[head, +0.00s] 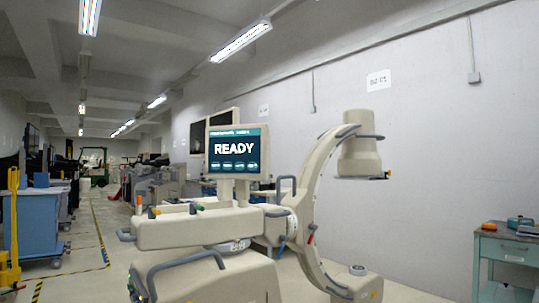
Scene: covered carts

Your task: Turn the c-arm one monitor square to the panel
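The c-arm machine (210,275) stands in the middle foreground, a beige body with grey handles. Its monitor (237,150) stands on two short posts above the top deck; the screen is lit, reads READY and faces roughly toward me. The flat panel-like deck (185,230) lies below and left of the monitor, with small coloured knobs. The large curved arm (312,195) rises to the right and carries a round beige head (360,155). I cannot tell exactly how the monitor is angled to the panel. My gripper is not in view.
A second dark screen (197,137) stands behind the monitor. A blue covered cart (38,220) and a yellow post (13,215) stand at the left. A green table (505,248) with small items stands at the right. A floor aisle with yellow-black tape (103,250) runs back at the left.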

